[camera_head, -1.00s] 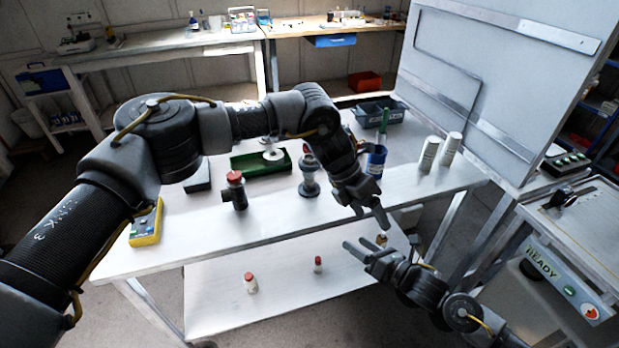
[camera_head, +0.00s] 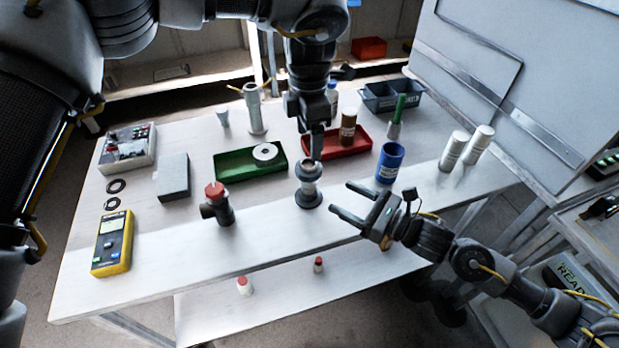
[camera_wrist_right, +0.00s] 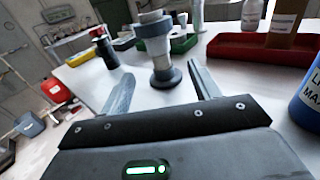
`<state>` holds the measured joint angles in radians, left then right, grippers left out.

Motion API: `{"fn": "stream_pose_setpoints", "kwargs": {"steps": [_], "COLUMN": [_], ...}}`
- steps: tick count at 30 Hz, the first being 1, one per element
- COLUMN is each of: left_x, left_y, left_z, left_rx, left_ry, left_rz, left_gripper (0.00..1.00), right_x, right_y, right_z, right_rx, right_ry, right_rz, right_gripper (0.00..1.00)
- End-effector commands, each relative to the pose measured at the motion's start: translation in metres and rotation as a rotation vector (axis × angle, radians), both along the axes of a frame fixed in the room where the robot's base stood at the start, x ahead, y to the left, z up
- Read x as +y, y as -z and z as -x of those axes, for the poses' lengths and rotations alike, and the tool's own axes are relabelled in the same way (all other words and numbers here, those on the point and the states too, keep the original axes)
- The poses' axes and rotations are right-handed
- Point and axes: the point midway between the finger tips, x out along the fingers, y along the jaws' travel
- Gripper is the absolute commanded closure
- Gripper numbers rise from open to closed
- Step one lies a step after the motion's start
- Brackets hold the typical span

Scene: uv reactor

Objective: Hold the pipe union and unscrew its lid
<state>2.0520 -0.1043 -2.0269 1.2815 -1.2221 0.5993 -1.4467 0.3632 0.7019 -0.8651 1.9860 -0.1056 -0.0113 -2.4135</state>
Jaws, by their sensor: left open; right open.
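The pipe union (camera_head: 308,186), a grey and white upright fitting with a dark flanged base, stands on the white table. In the right wrist view it (camera_wrist_right: 155,45) shows upright beyond and between the fingers. My left gripper (camera_head: 316,152) points down just above the union's top, which is its lid end; its fingers are seen edge-on and are open. I cannot tell whether they touch the top. My right gripper (camera_head: 342,200) is open and empty, to the right of the union. Its fingers (camera_wrist_right: 160,90) point towards the union, which lies ahead of them.
A dark fitting with a red cap (camera_head: 217,204) stands to the left. A green tray (camera_head: 232,172) and a red tray (camera_head: 345,150) lie behind. A blue cylinder (camera_head: 390,162) stands to the right. A yellow meter (camera_head: 113,242) lies far left. The table's front strip is clear.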

Motion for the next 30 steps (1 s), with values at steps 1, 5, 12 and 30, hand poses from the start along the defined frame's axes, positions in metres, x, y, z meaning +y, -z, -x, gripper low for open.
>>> {"fn": "stream_pose_setpoints", "kwargs": {"steps": [1, 5, 12, 30], "left_x": [0.0, 0.001, -0.001, -0.001], "left_y": [0.0, 0.0, 0.0, 0.0], "left_z": [0.0, 0.0, 0.0, 0.0], "left_rx": [0.0, 0.001, 0.0, 0.0], "left_ry": [-0.001, -0.002, 0.0, 0.001], "left_rz": [0.001, 0.001, 0.002, 0.002], "left_gripper": [0.27, 0.27, 0.27, 0.27], "right_x": [0.002, 0.013, 0.049, 0.089], "right_y": [0.0, -0.001, -0.001, 0.0], "right_z": [-0.001, -0.009, -0.032, -0.06], "right_rx": [-0.001, -0.002, -0.002, 0.001], "right_ry": [-0.001, -0.002, -0.001, 0.003], "right_rz": [-0.001, -0.003, -0.003, -0.001], "right_gripper": [0.38, 0.38, 0.38, 0.38]}}
